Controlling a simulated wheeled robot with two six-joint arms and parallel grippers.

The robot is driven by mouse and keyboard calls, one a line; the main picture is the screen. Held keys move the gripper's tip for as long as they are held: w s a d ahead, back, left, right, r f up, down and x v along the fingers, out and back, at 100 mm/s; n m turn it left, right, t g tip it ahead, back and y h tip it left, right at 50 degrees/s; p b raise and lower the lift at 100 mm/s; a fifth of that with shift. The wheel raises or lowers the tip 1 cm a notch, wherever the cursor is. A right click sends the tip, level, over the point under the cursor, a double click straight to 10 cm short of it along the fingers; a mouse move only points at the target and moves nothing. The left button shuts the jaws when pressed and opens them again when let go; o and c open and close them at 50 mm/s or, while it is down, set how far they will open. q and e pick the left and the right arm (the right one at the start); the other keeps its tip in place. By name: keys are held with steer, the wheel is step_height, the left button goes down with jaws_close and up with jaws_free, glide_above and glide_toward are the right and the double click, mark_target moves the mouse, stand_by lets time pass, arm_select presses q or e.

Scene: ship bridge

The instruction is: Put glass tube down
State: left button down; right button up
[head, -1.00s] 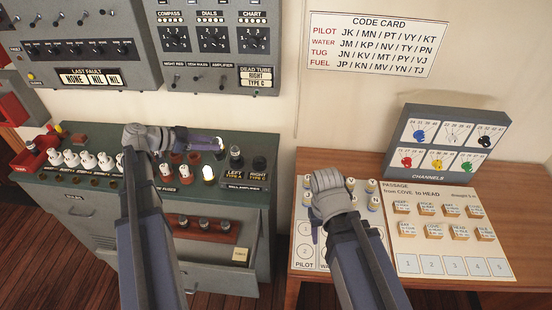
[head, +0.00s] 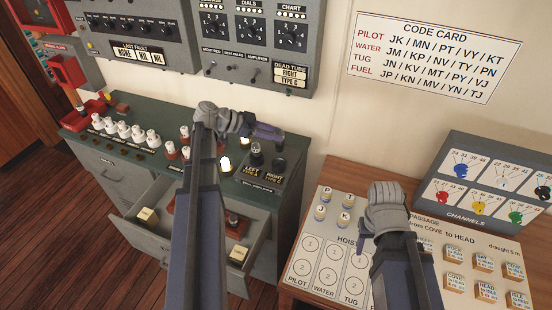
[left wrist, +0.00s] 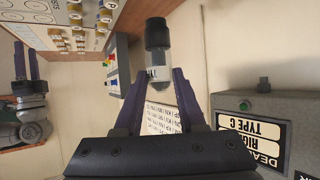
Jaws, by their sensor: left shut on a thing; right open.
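My left gripper (head: 268,133) is over the right end of the green cabinet top. In the left wrist view its fingers (left wrist: 160,78) are shut on a clear glass tube (left wrist: 158,62) with a black cap. The held tube is hard to make out in the head view. Below the gripper are a dark tube (head: 257,152) at the socket marked LEFT and a dark round socket (head: 280,164) to its right. My right gripper (head: 366,243) is open over the hoist board; its two fingers also show in the left wrist view (left wrist: 28,63).
An open drawer (head: 262,240) juts from the cabinet, with a red rack and small boxes inside. White-topped fuses (head: 124,130) and a lit lamp (head: 225,164) stand on the cabinet. The wall panel (head: 295,78) reads "DEAD TUBE RIGHT TYPE C". The channels box (head: 470,215) is at right.

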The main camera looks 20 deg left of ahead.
arm_select(q)
steer(key=shift+f+b, duration=3.5)
steer(key=shift+f, duration=0.55)
arm_select(e)
steer(key=shift+f, duration=4.05)
arm_select(q)
steer(key=shift+f+b, duration=0.3)
steer(key=shift+b, duration=0.05)
arm_select(e)
steer(key=shift+f, duration=0.35)
arm_select(q)
steer(key=c, duration=0.5)
jaws_free()
steer(key=shift+r+p, duration=0.25)
steer(key=shift+p, duration=0.05)
arm_select(e)
steer(key=shift+r, duration=0.3)
arm_select(q)
steer(key=p+v, duration=0.6)
steer(key=v, duration=0.6)
arm_select(e)
steer(key=shift+r, duration=2.95)
arm_select(q)
steer(key=shift+r, duration=0.1)
